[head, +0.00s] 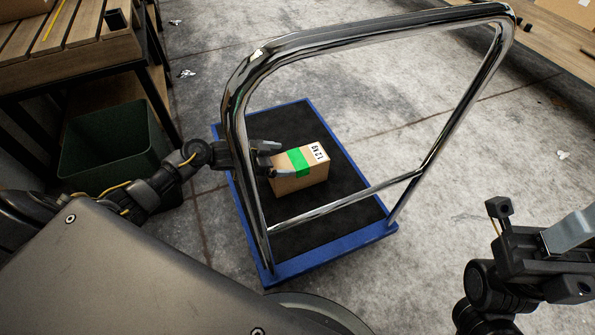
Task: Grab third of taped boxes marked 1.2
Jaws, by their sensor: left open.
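A brown cardboard box (285,185) with green tape across it stands on the black deck of a blue-edged platform trolley (330,255). A white label on its top right part seems to read 1.2 KG. My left gripper (272,160) reaches in from the left, past the trolley's chrome handle. It is open, its two grey fingers at the box's left end, one toward the far side and one over the near side. Whether they touch the box is unclear. My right gripper (545,240) is at the lower right, away from the trolley, partly cut off by the frame.
The chrome handle (345,40) arches over the trolley, close to my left arm. A slatted wooden bench (75,40) and a green bin (110,145) stand at the left. A wooden surface with a cardboard box (572,10) is at the upper right. Concrete floor lies open right of the trolley.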

